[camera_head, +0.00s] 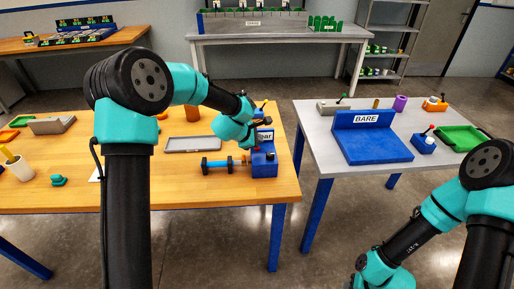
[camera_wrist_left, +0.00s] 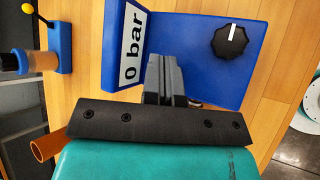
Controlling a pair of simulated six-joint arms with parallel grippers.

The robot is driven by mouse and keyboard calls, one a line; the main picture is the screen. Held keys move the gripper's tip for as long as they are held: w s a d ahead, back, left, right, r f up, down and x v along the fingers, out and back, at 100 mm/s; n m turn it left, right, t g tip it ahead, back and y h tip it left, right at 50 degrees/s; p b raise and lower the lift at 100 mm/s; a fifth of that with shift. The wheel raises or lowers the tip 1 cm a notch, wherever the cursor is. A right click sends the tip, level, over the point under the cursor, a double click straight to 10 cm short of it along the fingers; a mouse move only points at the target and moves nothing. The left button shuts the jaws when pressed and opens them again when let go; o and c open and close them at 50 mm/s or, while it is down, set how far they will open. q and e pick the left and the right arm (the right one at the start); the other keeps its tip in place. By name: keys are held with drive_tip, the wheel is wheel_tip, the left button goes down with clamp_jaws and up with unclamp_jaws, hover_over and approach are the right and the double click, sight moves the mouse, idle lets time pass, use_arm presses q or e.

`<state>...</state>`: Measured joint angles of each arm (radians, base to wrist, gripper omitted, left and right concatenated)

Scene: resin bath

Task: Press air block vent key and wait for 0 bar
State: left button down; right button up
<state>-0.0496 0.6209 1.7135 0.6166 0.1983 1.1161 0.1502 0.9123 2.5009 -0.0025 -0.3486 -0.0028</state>
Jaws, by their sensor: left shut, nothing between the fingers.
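The blue air block (camera_head: 264,168) stands at the right end of the wooden table, and it also shows in the left wrist view (camera_wrist_left: 192,35). Its white display (camera_wrist_left: 131,45) reads "0 bar". A black round knob with a white mark (camera_wrist_left: 230,42) is on its face. My left gripper (camera_head: 256,146) is at the block. In the left wrist view its fingers (camera_wrist_left: 160,72) are shut with nothing between them, with their tips against or just over the block's face. The vent key is not visible; the fingers may cover it. My right gripper is out of view.
A blue cylinder assembly (camera_head: 222,164) lies left of the block, and a grey tray (camera_head: 190,144) is behind it. A grey table (camera_head: 312,133) to the right carries a blue "BARE" stand (camera_head: 372,146) and a green tray (camera_head: 460,138). A floor gap separates the tables.

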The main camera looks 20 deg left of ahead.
use_arm(q)
drive_tip(key=shift+r, duration=0.1)
drive_tip(key=shift+r, duration=2.4)
